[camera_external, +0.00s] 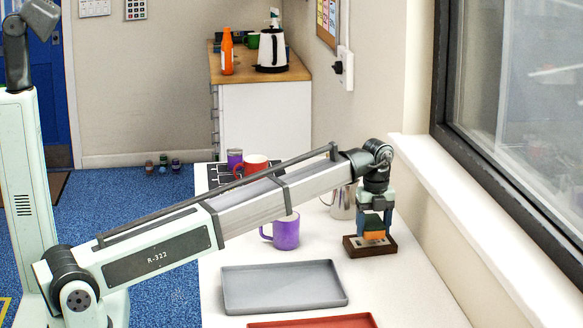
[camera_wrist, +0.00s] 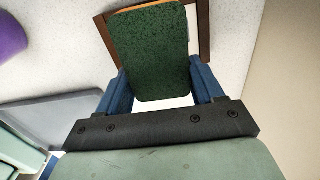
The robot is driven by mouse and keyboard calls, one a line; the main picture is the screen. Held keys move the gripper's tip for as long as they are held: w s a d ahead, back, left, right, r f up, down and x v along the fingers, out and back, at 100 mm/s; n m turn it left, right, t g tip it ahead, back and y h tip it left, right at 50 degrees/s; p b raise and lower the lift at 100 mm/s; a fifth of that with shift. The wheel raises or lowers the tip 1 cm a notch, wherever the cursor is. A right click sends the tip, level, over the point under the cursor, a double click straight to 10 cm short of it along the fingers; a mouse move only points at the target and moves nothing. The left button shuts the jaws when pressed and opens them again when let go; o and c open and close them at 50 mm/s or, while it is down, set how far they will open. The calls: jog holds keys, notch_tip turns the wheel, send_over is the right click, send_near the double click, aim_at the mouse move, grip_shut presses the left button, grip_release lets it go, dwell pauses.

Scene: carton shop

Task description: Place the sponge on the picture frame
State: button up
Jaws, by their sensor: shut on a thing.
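The sponge (camera_external: 375,236) is orange with a dark green scouring face, which fills the middle of the wrist view (camera_wrist: 152,52). My gripper (camera_external: 374,228) points down and is shut on the sponge, with a blue finger on each side of it. The picture frame (camera_external: 371,251) has a dark brown border and lies flat on the white table below the gripper. Its brown edge and pale inside also show behind the sponge in the wrist view (camera_wrist: 204,32). The sponge is over the frame; I cannot tell whether they touch.
A purple mug (camera_external: 286,234) stands left of the frame, and a metal pitcher (camera_external: 343,204) stands just behind it. A grey tray (camera_external: 283,287) and a red tray (camera_external: 312,322) lie nearer the front. The window sill (camera_external: 440,205) runs along the right.

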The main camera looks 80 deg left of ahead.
aim_at(374, 224)
jog(key=shift+f, duration=1.15)
jog(key=shift+f, duration=0.15)
jog(key=o, duration=1)
notch_tip(374, 224, up, 12)
jog(key=shift+r, duration=0.15)
